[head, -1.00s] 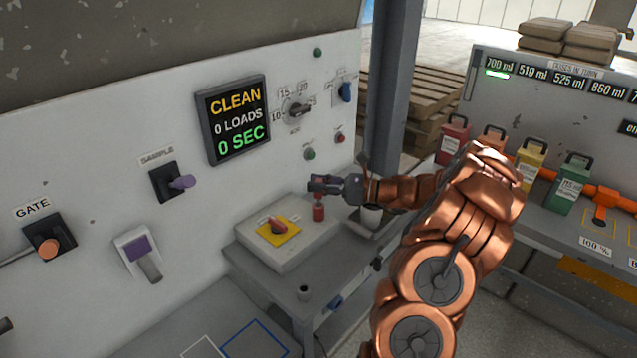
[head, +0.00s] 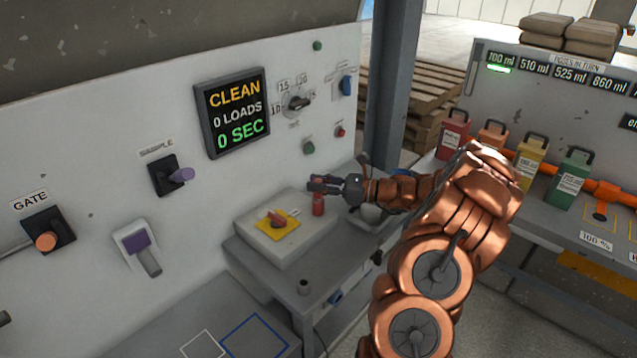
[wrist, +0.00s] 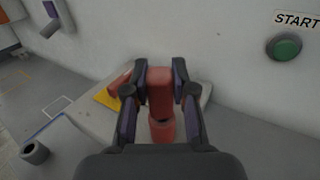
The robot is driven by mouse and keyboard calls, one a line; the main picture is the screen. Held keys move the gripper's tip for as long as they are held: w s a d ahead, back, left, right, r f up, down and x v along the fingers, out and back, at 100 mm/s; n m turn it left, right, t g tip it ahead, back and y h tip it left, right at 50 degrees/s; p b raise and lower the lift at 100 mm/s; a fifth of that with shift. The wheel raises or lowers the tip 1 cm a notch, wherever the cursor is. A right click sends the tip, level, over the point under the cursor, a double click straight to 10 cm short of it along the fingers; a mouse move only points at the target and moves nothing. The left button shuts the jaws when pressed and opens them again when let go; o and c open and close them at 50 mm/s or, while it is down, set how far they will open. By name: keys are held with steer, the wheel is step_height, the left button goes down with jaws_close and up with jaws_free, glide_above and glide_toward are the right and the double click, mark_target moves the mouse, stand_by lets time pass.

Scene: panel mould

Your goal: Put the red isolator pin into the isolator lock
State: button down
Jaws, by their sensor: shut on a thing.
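The red isolator pin (wrist: 160,88) is upright between the two fingers of my gripper (wrist: 160,82), which is shut on it. Directly below it is a red cylinder (head: 318,205) with a dark top, standing on the right end of a pale box. It looks like the isolator lock, and it also shows in the wrist view (wrist: 162,131). The pin lines up over this cylinder, with only a dark band between them. I cannot tell whether the pin's lower end is inside. In the head view my gripper (head: 322,184) is just above the cylinder.
The pale box (head: 262,246) carries a yellow plate (head: 290,228) with a red rotary handle (head: 277,219). The wall panel with a green START button (wrist: 284,47) is close behind my gripper.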

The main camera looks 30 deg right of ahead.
steer(key=shift+f, duration=0.25)
steer(key=c, duration=0.9)
jaws_free()
steer(key=shift+o, duration=0.2)
steer(key=shift+s+d, duration=0.1)
steer(key=v, duration=1.1)
steer(key=shift+s+d, duration=0.25)
